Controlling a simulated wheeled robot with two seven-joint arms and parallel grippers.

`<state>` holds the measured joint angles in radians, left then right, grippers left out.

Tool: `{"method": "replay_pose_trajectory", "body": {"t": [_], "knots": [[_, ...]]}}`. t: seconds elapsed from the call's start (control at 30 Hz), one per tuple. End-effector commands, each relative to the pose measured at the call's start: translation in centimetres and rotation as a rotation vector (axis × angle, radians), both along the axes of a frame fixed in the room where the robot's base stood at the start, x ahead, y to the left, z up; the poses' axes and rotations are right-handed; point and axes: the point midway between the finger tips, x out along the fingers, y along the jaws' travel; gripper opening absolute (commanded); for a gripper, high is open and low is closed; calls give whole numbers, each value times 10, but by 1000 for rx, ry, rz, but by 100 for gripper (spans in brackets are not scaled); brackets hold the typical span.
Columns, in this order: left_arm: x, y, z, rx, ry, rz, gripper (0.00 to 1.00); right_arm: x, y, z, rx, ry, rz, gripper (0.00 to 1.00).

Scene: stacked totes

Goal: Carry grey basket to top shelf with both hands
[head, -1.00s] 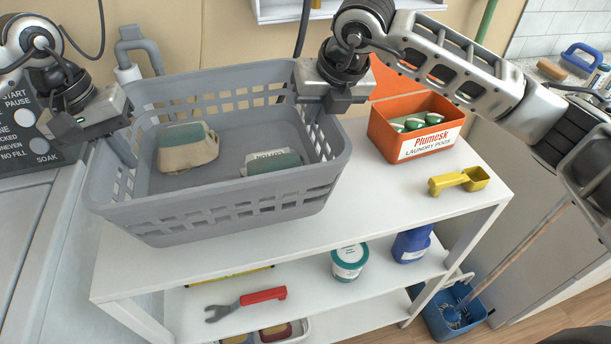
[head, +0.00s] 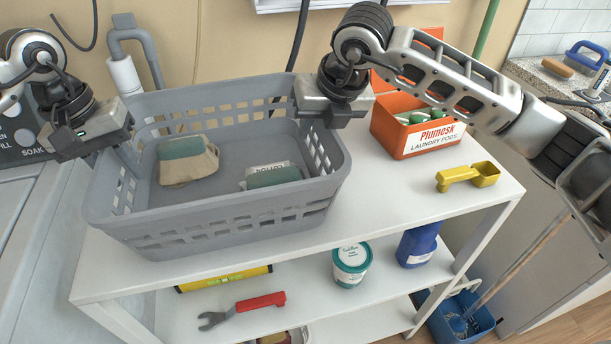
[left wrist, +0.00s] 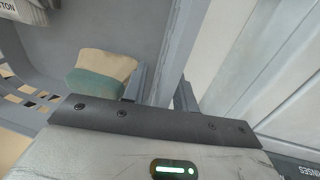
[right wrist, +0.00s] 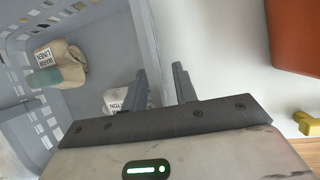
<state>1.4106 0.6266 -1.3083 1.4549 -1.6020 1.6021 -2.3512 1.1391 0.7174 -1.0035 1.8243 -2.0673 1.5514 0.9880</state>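The grey basket (head: 215,215) stands on the top of the white shelf unit (head: 400,220). It holds a beige and green bundle (head: 187,160) and a second green and white bundle (head: 270,176). My left gripper (left wrist: 164,82) is at the left rim, its fingers open on either side of the wall. In the head view my left gripper (head: 128,185) hangs down over that rim. My right gripper (right wrist: 163,78) is likewise open astride the right rim; its fingertips are mostly hidden in the head view. I see a gap beside the wall in both wrist views.
An orange laundry pod box (head: 405,140) and a yellow scoop (head: 470,177) are on the shelf top, right of the basket. A white tub (head: 352,265), blue container (head: 417,246) and red-handled wrench (head: 243,308) are below. A grey pipe (head: 130,60) stands behind the basket.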

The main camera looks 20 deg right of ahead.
Motion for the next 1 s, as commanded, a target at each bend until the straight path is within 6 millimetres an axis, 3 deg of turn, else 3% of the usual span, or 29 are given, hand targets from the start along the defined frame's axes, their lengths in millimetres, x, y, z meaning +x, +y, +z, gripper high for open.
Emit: {"method": "replay_pose_trajectory", "body": {"t": [0.37, 0.8, 1.0], "knots": [[0, 1, 8, 0, -1, 0, 28, 0, 0, 2, 2, -1, 1, 28], [1, 15, 93, -1, -3, 0, 28, 0, 1, 2, 2, -1, 1, 28], [0, 19, 115, 0, -1, -1, 28, 0, 1, 2, 2, -1, 1, 28]]}}
